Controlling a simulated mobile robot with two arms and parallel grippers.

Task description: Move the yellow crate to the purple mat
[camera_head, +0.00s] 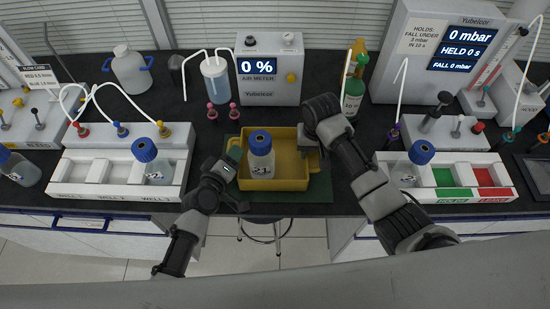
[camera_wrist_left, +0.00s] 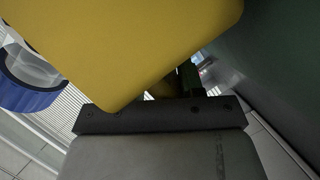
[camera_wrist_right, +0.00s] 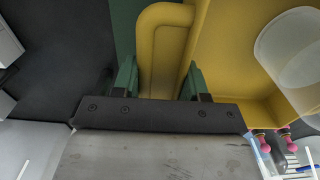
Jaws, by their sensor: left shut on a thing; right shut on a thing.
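The yellow crate (camera_head: 280,185) is at the middle of the bench, over a green mat (camera_head: 318,190); I cannot tell whether it touches the mat. A blue-capped bottle (camera_head: 260,160) stands upright in it. My left gripper (camera_head: 232,172) is at the crate's left end, shut on it; the crate's yellow wall (camera_wrist_left: 130,40) fills much of the left wrist view and hides the grip. My right gripper (camera_head: 308,143) is shut on the right end handle, and the handle (camera_wrist_right: 160,45) lies between its green fingers in the right wrist view. No purple mat is visible.
A white rack with a bottle (camera_head: 157,172) stands to the left. Another white tray with green and red compartments (camera_head: 447,176) stands to the right. Small pink-topped items (camera_head: 233,110) are behind the crate.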

